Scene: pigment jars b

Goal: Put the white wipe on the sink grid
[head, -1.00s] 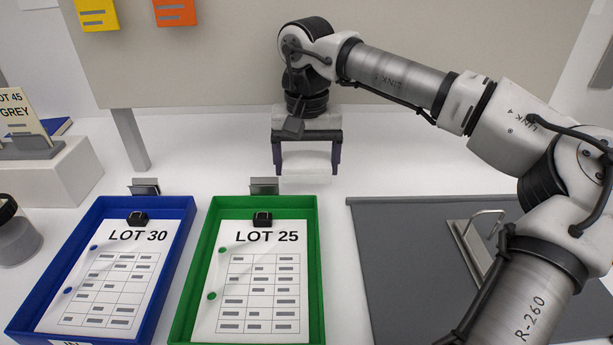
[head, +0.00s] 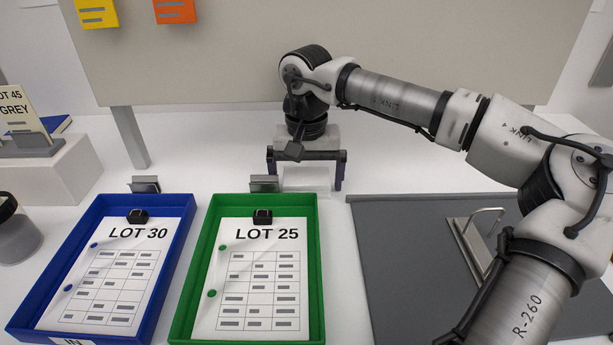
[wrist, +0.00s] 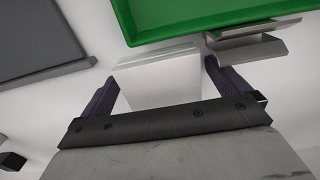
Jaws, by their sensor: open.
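A pale white block-like thing, probably the white wipe (head: 306,180), is at the white counter behind the green tray. In the wrist view the white wipe (wrist: 158,88) lies between my fingers, with gaps at both sides. My gripper (head: 305,187) points down over it, open, with one finger on each side. It also shows in the wrist view (wrist: 159,74). I cannot tell whether the wipe rests fully on the counter. No sink grid is clearly recognisable; a grey panel (head: 400,260) with a metal hooped fitting (head: 470,245) lies at right, partly hidden by my arm.
A green tray (head: 201,270) with a LOT 25 sheet and a blue tray (head: 62,265) with a LOT 30 sheet stand in front. Small metal holders (head: 264,184) stand behind them. A jar (head: 17,235) is at far left.

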